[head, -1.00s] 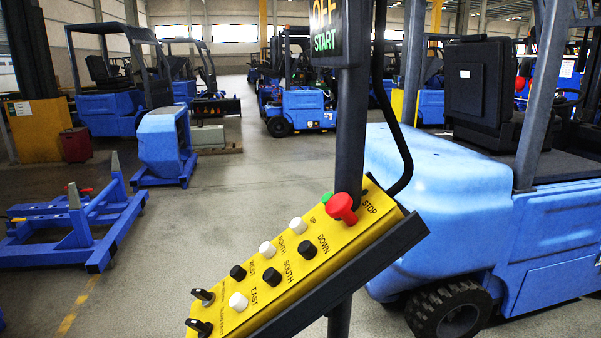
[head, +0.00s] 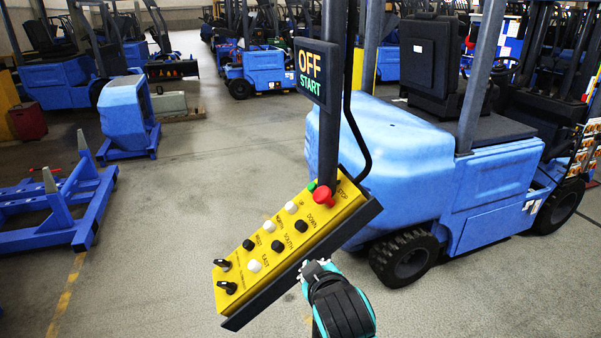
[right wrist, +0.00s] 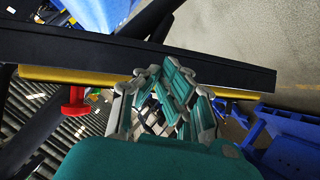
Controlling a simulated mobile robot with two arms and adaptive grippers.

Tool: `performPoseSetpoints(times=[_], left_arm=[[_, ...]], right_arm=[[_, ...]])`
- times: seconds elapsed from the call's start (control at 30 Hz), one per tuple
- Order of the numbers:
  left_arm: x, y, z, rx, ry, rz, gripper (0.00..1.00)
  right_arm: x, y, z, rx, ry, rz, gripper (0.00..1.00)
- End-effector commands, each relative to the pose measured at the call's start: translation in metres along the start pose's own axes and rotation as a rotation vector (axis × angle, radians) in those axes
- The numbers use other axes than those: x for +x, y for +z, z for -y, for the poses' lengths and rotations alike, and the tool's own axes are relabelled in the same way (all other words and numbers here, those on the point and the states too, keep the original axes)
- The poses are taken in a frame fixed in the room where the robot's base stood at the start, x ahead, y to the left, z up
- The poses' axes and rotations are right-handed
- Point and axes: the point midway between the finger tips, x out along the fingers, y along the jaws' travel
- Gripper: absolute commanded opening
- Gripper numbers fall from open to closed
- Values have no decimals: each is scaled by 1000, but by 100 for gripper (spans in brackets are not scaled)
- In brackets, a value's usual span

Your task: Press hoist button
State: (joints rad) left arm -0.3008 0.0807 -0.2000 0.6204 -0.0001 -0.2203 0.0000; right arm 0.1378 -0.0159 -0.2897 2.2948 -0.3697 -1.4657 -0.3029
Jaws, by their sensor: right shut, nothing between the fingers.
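The yellow hoist control box (head: 290,240) is mounted tilted on a dark post. It carries black and white buttons labelled UP, DOWN, NORTH, SOUTH, EAST and WEST. A red stop knob (head: 323,196) and a green button (head: 311,186) sit at its upper end. Two black selector switches are at the lower end. A display (head: 317,73) above reads OFF START. My right gripper (head: 315,268) is shut and empty, near the box's lower right edge. In the right wrist view my gripper (right wrist: 165,90) is by the box's dark edge, with the red knob (right wrist: 75,102) to its left. Contact cannot be told.
A blue forklift (head: 400,150) stands close behind the post on the right. A blue floor stand (head: 60,210) lies at the left. More forklifts are parked at the back. The concrete floor between them is open.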

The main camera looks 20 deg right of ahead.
Motion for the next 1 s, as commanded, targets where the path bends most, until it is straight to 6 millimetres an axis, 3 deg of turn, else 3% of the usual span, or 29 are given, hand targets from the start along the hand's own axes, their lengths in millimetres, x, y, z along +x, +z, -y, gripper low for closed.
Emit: performPoseSetpoints(times=[0.03, 0.2, 0.4, 0.57, 1.0], left_arm=[[1, 1, 0, 0, 0, 1, 60], [2, 3, 0, 0, 0, 4, 60], [2, -3, 0, 0, 0, -5, 60], [2, -5, 0, 0, 1, -8, 60], [-3, -1, -1, -1, 2, -1, 60]], right_arm=[[0, -20, -8, -15, 29, -35, 0], [-10, -80, -34, -72, 127, -136, 0], [-30, -137, -60, -130, 234, -229, 0], [-36, -153, -67, -148, 267, -253, 0], [-30, -156, -70, -149, 269, -252, 0]])
